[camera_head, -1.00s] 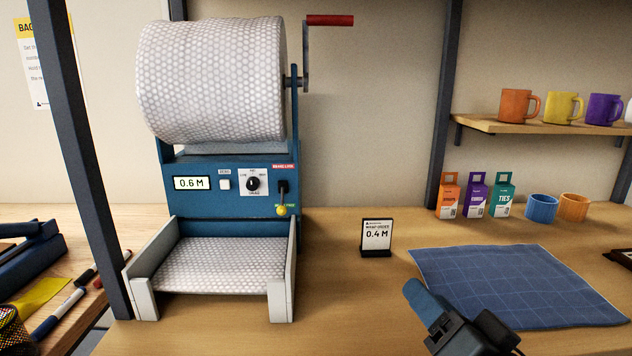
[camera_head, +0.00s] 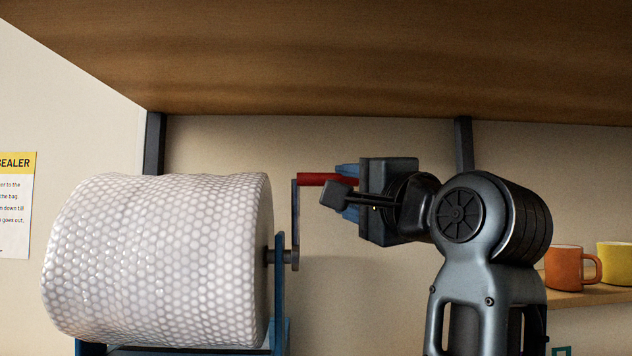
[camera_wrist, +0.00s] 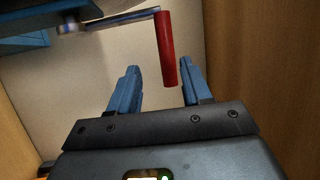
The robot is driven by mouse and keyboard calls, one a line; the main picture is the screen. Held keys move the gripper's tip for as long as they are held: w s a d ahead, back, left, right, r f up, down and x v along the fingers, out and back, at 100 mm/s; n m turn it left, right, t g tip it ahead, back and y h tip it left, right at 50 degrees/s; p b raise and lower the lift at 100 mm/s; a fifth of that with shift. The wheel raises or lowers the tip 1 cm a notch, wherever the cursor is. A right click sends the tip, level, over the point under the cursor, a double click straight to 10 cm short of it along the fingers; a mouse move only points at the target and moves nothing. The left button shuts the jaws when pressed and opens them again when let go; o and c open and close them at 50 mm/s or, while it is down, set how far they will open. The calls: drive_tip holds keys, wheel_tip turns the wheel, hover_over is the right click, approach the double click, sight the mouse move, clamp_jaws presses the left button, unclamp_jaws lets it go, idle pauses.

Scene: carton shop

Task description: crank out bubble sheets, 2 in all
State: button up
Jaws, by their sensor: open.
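The bubble-wrap roll (camera_head: 155,260) fills the lower left of the head view on its blue stand (camera_head: 279,300). The crank's red handle (camera_head: 325,180) points right at the top of the crank arm (camera_head: 295,215). My gripper (camera_head: 347,190) is at the handle's free end in the head view. In the wrist view my gripper (camera_wrist: 158,80) is open, and the red handle (camera_wrist: 167,50) reaches down between its blue fingers, touching neither visibly. The display, knob and output tray are out of view.
A wooden shelf (camera_head: 330,60) spans the top, above my gripper. An orange mug (camera_head: 563,268) and a yellow mug (camera_head: 614,264) stand on a small shelf at right. A sealer notice (camera_head: 15,205) hangs on the left wall.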

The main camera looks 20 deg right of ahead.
sight(325, 178)
drive_tip(key=shift+w+r, duration=0.45)
drive_tip(key=shift+r, duration=0.15)
drive_tip(key=shift+p+x, duration=0.8)
drive_tip(key=shift+x, duration=2.75)
drive_tip(key=shift+c, duration=0.4)
drive_tip(key=shift+f, duration=0.1)
clamp_jaws()
